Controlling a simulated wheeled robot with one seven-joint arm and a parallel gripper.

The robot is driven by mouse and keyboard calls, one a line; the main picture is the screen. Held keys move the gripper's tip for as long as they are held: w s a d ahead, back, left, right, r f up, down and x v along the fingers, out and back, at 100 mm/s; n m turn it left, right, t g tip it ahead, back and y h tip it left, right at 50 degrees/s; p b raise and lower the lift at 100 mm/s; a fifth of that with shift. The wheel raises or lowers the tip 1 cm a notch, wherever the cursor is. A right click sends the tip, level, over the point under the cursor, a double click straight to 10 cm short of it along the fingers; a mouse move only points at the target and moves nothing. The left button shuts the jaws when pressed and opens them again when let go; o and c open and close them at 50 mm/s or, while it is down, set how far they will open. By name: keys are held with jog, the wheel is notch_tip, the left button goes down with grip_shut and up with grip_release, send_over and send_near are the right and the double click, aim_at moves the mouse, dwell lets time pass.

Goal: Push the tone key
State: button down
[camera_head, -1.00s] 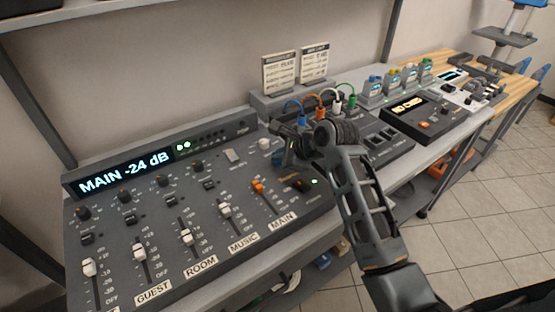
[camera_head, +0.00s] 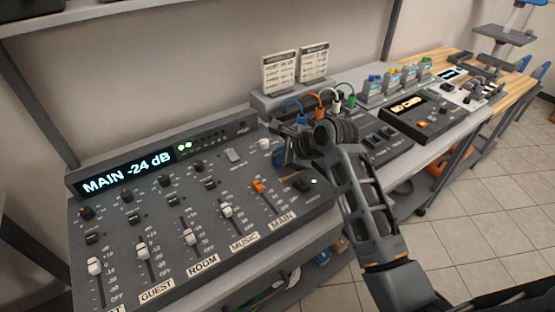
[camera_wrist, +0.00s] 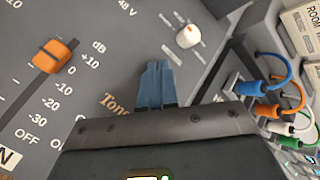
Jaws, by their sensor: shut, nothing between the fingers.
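The grey mixing console (camera_head: 150,225) fills the left of the head view. Its display (camera_head: 127,172) reads "MAIN -24 dB". An orange "Tone" label (camera_wrist: 116,104) shows on the panel in the wrist view, just left of my fingers. The tone key itself is not clear there; my gripper's body covers the panel below the label. My gripper (camera_wrist: 158,68) is shut and empty over the panel; contact cannot be told. My wrist partly hides it in the head view.
A white knob (camera_wrist: 188,36) lies just beyond my fingertips. Coloured patch cables (camera_wrist: 278,90) are plugged in to the right. Two label cards (camera_head: 296,68) stand behind. Another dark unit with a display (camera_head: 420,112) sits farther right.

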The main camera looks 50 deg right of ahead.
aim_at(280, 163)
jog(key=shift+r+p, duration=1.25)
jog(key=shift+p, duration=0.2)
jog(key=shift+r, duration=1.75)
